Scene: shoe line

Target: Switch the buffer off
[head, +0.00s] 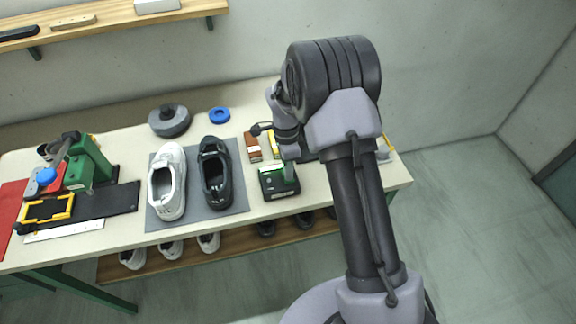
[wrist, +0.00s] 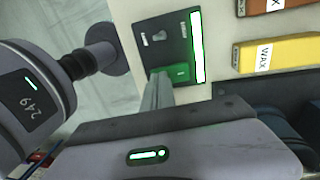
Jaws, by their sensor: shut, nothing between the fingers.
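A dark control box with green sides (head: 279,184) sits at the table's front edge, right of the shoes. In the wrist view its dark panel (wrist: 170,50) has a small light knob (wrist: 158,37), a green button (wrist: 181,72) and a bright green lit strip (wrist: 197,48). My gripper (wrist: 158,76) is shut and empty, its fingertips at the panel's lower edge beside the green button. I cannot tell whether they touch it. In the head view my gripper (head: 289,166) is just above the box. The panel's small lettering is unreadable.
A yellow wax box (wrist: 280,54) and a brown box (wrist: 272,5) lie beside the panel. White (head: 167,184) and black (head: 215,172) shoes stand on a grey mat (head: 235,198) to the left. A green press (head: 88,165) is at far left. My arm hides the table's right part.

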